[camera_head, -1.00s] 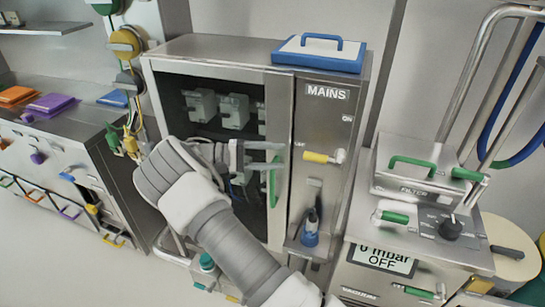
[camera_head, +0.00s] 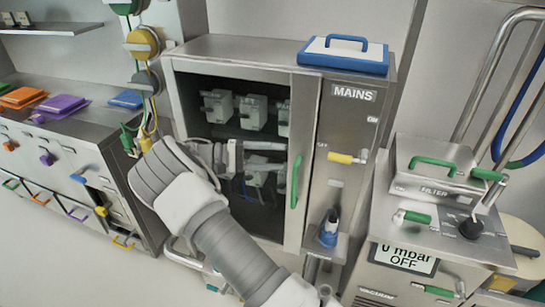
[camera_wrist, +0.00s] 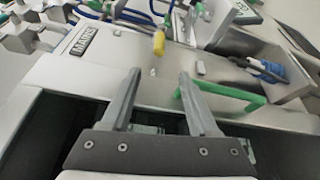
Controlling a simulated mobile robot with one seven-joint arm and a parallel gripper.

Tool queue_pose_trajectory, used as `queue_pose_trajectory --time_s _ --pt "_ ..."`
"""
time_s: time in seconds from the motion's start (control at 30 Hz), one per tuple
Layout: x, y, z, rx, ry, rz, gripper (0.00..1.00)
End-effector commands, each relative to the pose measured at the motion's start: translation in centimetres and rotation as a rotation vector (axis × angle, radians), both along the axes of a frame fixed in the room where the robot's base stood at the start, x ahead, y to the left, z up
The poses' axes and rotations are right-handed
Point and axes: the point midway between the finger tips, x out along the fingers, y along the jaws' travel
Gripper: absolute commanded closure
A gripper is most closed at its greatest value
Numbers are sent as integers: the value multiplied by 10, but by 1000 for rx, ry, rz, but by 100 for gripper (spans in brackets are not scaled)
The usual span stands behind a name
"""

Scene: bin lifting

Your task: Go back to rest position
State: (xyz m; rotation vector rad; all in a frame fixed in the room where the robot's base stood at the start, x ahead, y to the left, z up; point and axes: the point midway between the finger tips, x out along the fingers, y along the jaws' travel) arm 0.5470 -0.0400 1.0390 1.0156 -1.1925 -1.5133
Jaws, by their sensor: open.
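My gripper (camera_head: 262,158) is in front of the dark window of the steel MAINS cabinet (camera_head: 245,52). In the wrist view my gripper (camera_wrist: 158,85) shows two grey fingers spread apart with nothing between them. The green door handle (camera_head: 296,182) stands upright to the right of the fingertips in the head view, apart from them. In the wrist view the green handle (camera_wrist: 228,92) passes close to the right finger; I cannot tell whether they touch. My arm (camera_head: 225,240) reaches up from the bottom of the head view.
A blue-rimmed lid (camera_head: 345,55) lies on top. A vacuum unit (camera_head: 425,215) stands at right, a drawer counter (camera_head: 75,150) at left. Floor shows at lower left.

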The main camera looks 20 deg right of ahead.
Motion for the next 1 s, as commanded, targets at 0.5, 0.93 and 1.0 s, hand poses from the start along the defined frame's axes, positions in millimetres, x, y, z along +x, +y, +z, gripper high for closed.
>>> queue_pose_trajectory --time_s 0.5,0.93,1.0 --pt "-3 -4 4 31 -2 -12 39" --pt "-62 -42 44 520 -53 -117 39" --pt "-74 -43 51 605 -70 -121 39"
